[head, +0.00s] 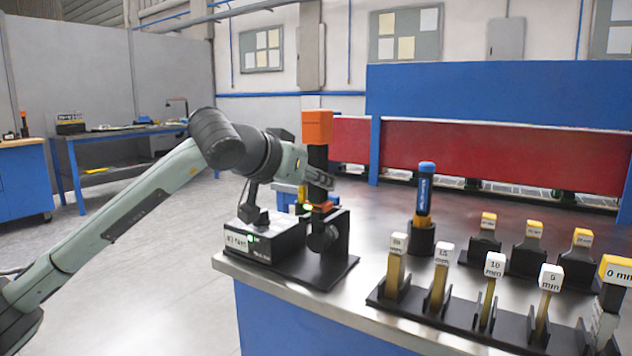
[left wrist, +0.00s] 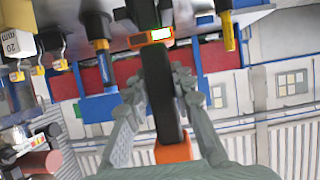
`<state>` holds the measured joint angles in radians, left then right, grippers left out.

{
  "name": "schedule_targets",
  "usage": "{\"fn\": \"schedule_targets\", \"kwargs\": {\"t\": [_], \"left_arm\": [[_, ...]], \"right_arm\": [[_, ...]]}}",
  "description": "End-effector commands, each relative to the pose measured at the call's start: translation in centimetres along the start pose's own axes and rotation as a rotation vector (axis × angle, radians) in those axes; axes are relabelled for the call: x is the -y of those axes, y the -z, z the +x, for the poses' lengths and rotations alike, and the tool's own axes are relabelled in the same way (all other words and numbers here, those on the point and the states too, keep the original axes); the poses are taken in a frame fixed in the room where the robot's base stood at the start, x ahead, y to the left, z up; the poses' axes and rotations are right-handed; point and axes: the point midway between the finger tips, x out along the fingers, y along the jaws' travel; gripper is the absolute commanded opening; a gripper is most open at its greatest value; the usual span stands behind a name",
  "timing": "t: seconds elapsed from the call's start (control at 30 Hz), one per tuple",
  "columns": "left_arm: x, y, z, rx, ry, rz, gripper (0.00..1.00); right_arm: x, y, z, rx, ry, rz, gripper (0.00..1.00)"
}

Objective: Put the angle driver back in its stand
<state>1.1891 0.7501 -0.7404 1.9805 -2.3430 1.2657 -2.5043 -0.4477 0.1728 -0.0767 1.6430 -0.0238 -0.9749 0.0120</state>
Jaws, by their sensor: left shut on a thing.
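The angle driver (head: 317,158) stands upright, orange block at the top, black body below, with an orange band and a green light near its lower end. My left gripper (head: 319,178) is shut on its black body, below the orange block. In the left wrist view the driver's body (left wrist: 160,90) runs between the two fingers, with the lit band at the far end. A black stand (head: 335,232) on a flat base is directly below, at the table's left corner. The driver's lower end overlaps the stand; I cannot tell whether it is seated. My right gripper is not in view.
A labelled controller box (head: 262,240) sits left of the stand. A blue-topped driver (head: 424,190) stands in a black holder to the right. A front rack (head: 455,320) holds several white-capped bits, with yellow-capped ones behind. Bare steel table (head: 375,225) lies between.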

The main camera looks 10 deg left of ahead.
Motion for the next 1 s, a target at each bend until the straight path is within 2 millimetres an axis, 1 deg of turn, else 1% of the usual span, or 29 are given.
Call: {"fn": "schedule_targets", "kwargs": {"t": [0.03,0.17,1.0], "left_arm": [[0.0,0.5,-0.2,-0.013,-0.001,0.001,0.0],[0.0,0.5,-0.2,-0.013,-0.001,0.001,0.0],[0.0,-0.4,0.2,-0.013,-0.001,0.001,0.0]], "right_arm": [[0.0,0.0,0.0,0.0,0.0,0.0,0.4],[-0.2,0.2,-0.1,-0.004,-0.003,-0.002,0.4],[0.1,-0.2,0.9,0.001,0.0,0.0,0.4]]}}
